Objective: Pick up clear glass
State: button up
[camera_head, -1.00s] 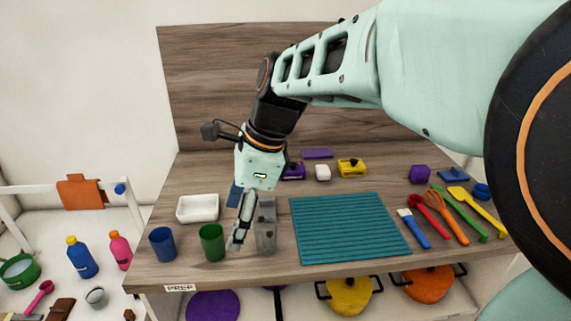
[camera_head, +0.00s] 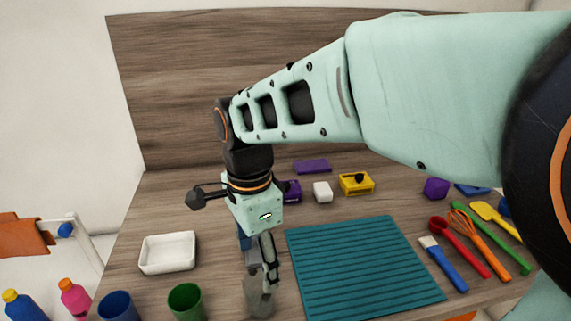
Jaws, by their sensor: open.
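The clear glass (camera_head: 258,299) is a greyish see-through cup near the front of the wooden table, left of the teal mat and right of the green cup. My gripper (camera_head: 261,274) points down at the glass, its fingers overlapping the glass's upper part in the picture. The gripper is open. One finger shows clearly on the right; the other is partly hidden. I cannot tell whether the fingers are around the glass or touch it.
A green cup (camera_head: 186,301) and a blue cup (camera_head: 118,306) stand to the left, with a white tray (camera_head: 167,252) behind them. The ribbed teal mat (camera_head: 362,268) lies to the right. Utensils such as the red spoon (camera_head: 460,247) lie farther right.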

aim_at(260, 288)
notch_tip(260, 288, down, 9)
jog(key=shift+s, duration=0.15)
dwell(0.4)
jog(key=shift+c, duration=0.7)
jog(key=c, duration=1.3)
jog(key=shift+r, duration=0.15)
